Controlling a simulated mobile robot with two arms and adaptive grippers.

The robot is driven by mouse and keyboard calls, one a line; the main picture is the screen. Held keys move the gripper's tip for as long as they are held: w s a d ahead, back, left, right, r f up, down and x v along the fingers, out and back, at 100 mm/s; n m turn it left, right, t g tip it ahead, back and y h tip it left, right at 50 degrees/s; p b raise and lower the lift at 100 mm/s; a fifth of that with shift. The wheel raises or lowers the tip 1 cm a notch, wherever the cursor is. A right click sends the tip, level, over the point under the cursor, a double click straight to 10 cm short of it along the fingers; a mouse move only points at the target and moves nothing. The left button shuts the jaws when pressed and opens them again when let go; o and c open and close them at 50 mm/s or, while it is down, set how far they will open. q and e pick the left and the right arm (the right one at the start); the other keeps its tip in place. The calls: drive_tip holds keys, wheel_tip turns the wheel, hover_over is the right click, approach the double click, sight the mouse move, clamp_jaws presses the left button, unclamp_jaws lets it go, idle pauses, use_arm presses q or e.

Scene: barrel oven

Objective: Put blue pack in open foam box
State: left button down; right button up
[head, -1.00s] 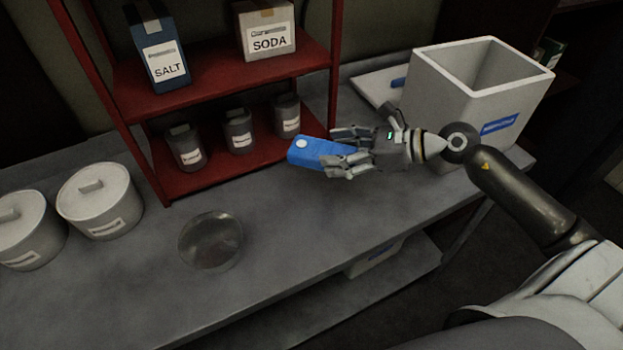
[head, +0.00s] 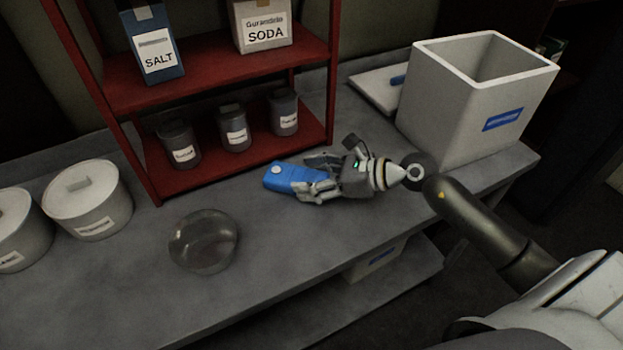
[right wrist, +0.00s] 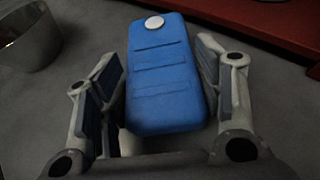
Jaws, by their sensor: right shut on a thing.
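The blue pack (head: 290,177) has a white round cap and is in my right gripper (head: 318,174), over the grey table in front of the red shelf. In the right wrist view the pack (right wrist: 160,75) lies between the two fingers of the right gripper (right wrist: 160,85), which is shut on it. I cannot tell whether the pack touches the table. The open foam box (head: 440,110) is white with a blue label and stands at the right end of the table, behind and right of my gripper. Its floor is hidden. My left gripper is not in view.
A white lid (head: 378,88) lies left of the foam box. A glass bowl (head: 203,241) stands left of the pack. The red shelf (head: 220,80) holds salt, soda and several jars. White canisters (head: 88,203) stand at far left. The front table middle is clear.

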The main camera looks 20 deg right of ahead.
drive_tip(key=shift+f, duration=0.2)
drive_tip(key=o, duration=1.2)
drive_tip(key=shift+o, duration=0.2)
drive_tip(key=shift+r, duration=0.1)
